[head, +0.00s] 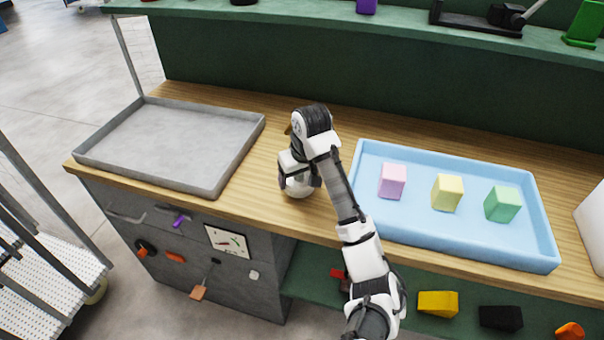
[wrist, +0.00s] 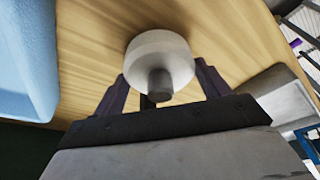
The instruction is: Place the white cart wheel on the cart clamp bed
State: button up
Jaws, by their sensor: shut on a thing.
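My gripper (wrist: 161,74) is shut on a white wheel (wrist: 150,48) with a grey hub, one dark finger on each side of it. In the head view my gripper (head: 298,178) is over the wooden bench between the grey tray and the blue tray. The white wheel (head: 298,189) shows partly below it there, close to the wood; I cannot tell whether it touches. I cannot make out the cart clamp bed for certain in either view.
A grey tray (head: 214,185) lies on the bench (head: 253,195) at left. A blue tray (head: 470,249) at right holds pink, yellow and green blocks. A green shelf (head: 400,28) runs along the back, with a black device (head: 478,22) on it. A metal cart (head: 40,275) stands at lower left.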

jog(key=shift+w+d+f+p, duration=0.25)
jog(key=shift+w+p, duration=0.15)
jog(key=shift+w, duration=0.15)
jog(key=shift+w+d+f+p, duration=0.15)
jog(key=shift+w+f+p, duration=0.15)
jog(key=shift+w, duration=0.25)
jog(key=shift+f, duration=0.15)
jog(key=shift+f, duration=0.1)
jog(key=shift+f, duration=0.1)
jog(key=o, duration=1.1)
